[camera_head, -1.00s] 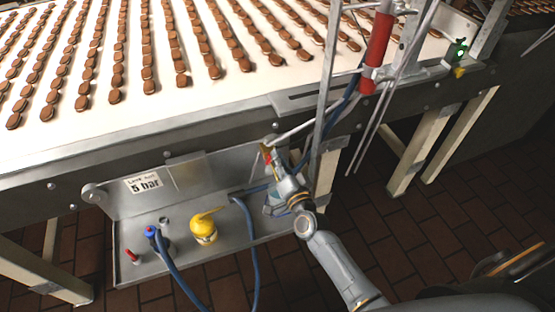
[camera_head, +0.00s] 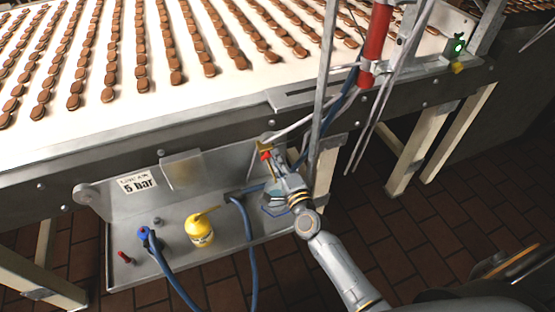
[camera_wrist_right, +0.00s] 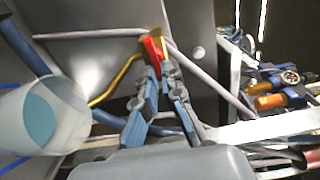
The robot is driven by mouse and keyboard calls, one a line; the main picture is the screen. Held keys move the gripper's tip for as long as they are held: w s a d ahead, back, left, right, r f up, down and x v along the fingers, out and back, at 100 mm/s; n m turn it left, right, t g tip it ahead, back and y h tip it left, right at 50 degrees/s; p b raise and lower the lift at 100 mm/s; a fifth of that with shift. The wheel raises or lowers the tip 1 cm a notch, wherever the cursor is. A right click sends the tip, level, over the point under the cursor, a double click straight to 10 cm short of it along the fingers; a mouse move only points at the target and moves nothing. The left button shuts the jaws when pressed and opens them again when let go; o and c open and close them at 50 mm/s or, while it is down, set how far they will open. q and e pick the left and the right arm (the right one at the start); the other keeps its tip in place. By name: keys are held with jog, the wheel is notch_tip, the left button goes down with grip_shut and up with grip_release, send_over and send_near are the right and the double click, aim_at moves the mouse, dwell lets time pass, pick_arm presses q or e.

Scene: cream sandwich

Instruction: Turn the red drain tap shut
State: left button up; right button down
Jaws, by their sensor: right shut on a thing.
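The red drain tap (camera_wrist_right: 151,50) shows in the right wrist view beside a brass-coloured fitting, between my fingertips. It is a small red spot in the head view (camera_head: 265,155), below the conveyor's edge. My right gripper (camera_wrist_right: 161,66) is shut on the red tap; it also shows in the head view (camera_head: 270,162), partly hiding it. A brass spout (camera_wrist_right: 116,80) curves down to the left. A clear cup (camera_wrist_right: 70,115) with blue at its base is below and left of the fingers. My left gripper is in neither view.
The steel tray (camera_head: 130,268) under the conveyor (camera_head: 200,105) holds a yellow oil can (camera_head: 199,231), a blue-topped hose fitting (camera_head: 143,233) and a small red item (camera_head: 124,257). Thin pipes run close to my right gripper. A red cylinder (camera_head: 376,38) stands to the upper right.

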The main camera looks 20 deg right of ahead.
dwell(0.3)
jog(key=c, duration=1.5)
grip_release()
jog(key=s, duration=1.2)
jog(key=shift+d, duration=0.2)
jog(key=shift+a, duration=0.1)
